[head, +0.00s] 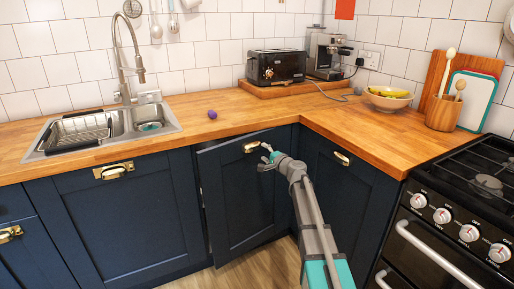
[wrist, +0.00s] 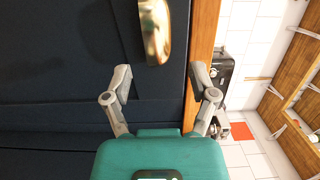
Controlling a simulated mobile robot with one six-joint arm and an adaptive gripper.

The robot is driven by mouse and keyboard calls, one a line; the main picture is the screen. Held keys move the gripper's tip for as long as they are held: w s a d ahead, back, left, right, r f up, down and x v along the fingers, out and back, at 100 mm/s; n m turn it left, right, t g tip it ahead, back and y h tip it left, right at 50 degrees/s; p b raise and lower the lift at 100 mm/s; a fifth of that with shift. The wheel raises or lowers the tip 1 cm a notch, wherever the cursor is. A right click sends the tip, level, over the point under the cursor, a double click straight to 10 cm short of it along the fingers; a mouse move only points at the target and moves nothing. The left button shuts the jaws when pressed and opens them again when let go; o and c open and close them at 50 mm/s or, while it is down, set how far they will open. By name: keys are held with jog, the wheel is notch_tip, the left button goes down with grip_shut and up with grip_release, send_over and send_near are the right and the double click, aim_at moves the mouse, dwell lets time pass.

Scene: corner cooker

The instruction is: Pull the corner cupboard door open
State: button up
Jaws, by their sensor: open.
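The corner cupboard door (head: 235,200) is a dark blue panel under the worktop's inner corner. It stands slightly ajar, with a narrow gap along its left edge. Its brass cup handle (head: 251,147) is near the top; in the wrist view the handle (wrist: 155,30) is ahead of the fingertips, roughly in line with the space between them. My gripper (head: 268,154) is just right of the handle in the head view. In the wrist view my gripper (wrist: 161,80) is open and empty, its two grey fingers spread apart. No contact with the handle shows.
A second dark blue door (head: 345,185) with a brass handle is to the right, beside the black cooker (head: 450,215). A sink cupboard (head: 125,220) is to the left. The wooden worktop (head: 225,115) overhangs the door. Some wooden floor (head: 250,268) is clear in front.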

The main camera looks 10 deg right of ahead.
aim_at(256, 147)
jog(key=x, duration=0.6)
jog(key=shift+w+a, duration=0.1)
jog(key=shift+w, duration=0.15)
